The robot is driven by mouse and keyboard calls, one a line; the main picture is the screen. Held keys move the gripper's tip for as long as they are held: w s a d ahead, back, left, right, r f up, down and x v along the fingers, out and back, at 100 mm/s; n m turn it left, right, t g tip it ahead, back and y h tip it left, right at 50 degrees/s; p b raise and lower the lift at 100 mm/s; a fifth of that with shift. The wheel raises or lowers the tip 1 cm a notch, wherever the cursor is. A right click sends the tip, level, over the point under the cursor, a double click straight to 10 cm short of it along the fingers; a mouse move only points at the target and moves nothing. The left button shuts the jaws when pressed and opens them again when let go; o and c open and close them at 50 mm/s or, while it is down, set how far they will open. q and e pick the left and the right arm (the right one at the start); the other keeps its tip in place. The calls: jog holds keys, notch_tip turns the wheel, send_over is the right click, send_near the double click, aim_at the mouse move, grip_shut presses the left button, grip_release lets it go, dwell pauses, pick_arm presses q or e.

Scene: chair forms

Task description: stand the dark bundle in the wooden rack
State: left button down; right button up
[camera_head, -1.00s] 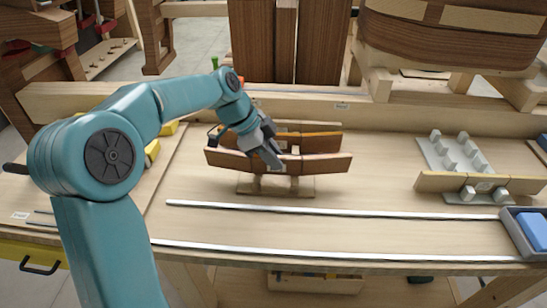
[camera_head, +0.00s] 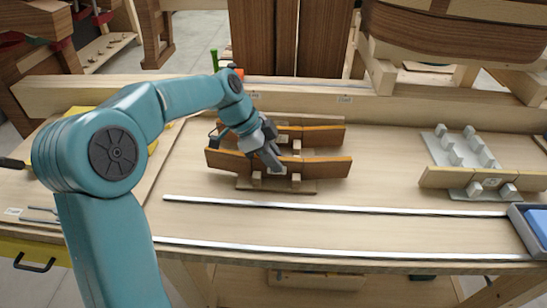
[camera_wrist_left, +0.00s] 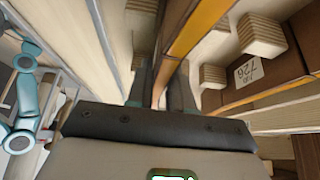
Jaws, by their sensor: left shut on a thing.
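The dark bundle (camera_head: 325,167), brown curved slats with orange-brown top edges, is upright and lengthwise across the front of the wooden rack (camera_head: 277,185). The rack's short front posts show at the bundle's lower edge; whether the bundle rests on the base is hidden. My left gripper (camera_head: 269,158) is shut on the bundle near its middle, from above. In the left wrist view, the gripper's fingers (camera_wrist_left: 160,88) close on the thin bundle (camera_wrist_left: 197,28). A second dark bundle (camera_head: 322,136) stands behind in the rack, with a label. My right gripper is not in view.
A grey rack (camera_head: 467,150) with a pale bundle (camera_head: 450,179) in front stands at the right. A grey tray (camera_head: 524,226) with a blue thing is at the right edge. Metal strips (camera_head: 340,207) lie in front. A long beam (camera_head: 400,106) runs behind. Free bench lies between the two racks.

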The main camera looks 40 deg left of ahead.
pick_arm(q)
jog(key=shift+w+f, duration=0.1)
jog(key=shift+s, duration=0.2)
jog(key=shift+f+b, duration=0.15)
jog(key=shift+b, duration=0.15)
jog(key=c, duration=0.9)
grip_release()
jog(key=shift+w+f, duration=0.1)
jog(key=shift+w, duration=0.05)
jog(key=p+v, duration=0.1)
jog(key=v, duration=1.5)
